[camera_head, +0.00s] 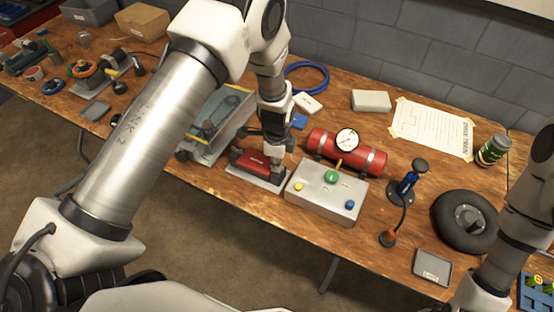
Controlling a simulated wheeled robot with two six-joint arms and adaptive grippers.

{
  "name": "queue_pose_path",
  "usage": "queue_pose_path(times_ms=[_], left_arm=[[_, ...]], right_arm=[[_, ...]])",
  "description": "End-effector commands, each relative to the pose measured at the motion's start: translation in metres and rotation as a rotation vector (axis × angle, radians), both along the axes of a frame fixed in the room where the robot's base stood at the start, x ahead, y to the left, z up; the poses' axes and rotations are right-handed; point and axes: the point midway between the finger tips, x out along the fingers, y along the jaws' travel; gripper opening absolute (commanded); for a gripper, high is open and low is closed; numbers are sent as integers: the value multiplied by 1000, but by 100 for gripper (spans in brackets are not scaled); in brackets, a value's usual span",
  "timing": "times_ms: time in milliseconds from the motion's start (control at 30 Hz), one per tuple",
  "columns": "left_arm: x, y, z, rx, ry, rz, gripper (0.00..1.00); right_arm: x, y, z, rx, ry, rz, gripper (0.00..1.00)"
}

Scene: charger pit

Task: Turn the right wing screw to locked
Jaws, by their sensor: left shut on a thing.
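A red block (246,160) sits on a light grey plate (258,183) near the front edge of the wooden bench. My left gripper (277,168) points down at the right end of the red block. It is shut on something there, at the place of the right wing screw. The fingers hide the screw, so its turn position cannot be read. My right arm shows at the right edge, but its gripper is out of view.
Close to the right stands a grey box (325,205) with green, yellow and blue buttons. Behind it lies a red cylinder (368,160) with a gauge. A clear-topped case (190,149) is at the left.

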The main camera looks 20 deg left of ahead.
Motion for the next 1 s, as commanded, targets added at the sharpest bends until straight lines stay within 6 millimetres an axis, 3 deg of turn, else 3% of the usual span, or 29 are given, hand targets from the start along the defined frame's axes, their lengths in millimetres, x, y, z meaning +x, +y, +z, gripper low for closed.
queue_pose_path(times_ms=[400,933,1000], left_arm=[[1,0,1,0,-1,-202,0],[1,0,0,0,-2,-230,0],[1,0,0,0,-2,-230,27]], right_arm=[[0,0,11,0,0,0,93],[0,0,12,0,0,0,93],[0,0,12,0,0,0,93]])
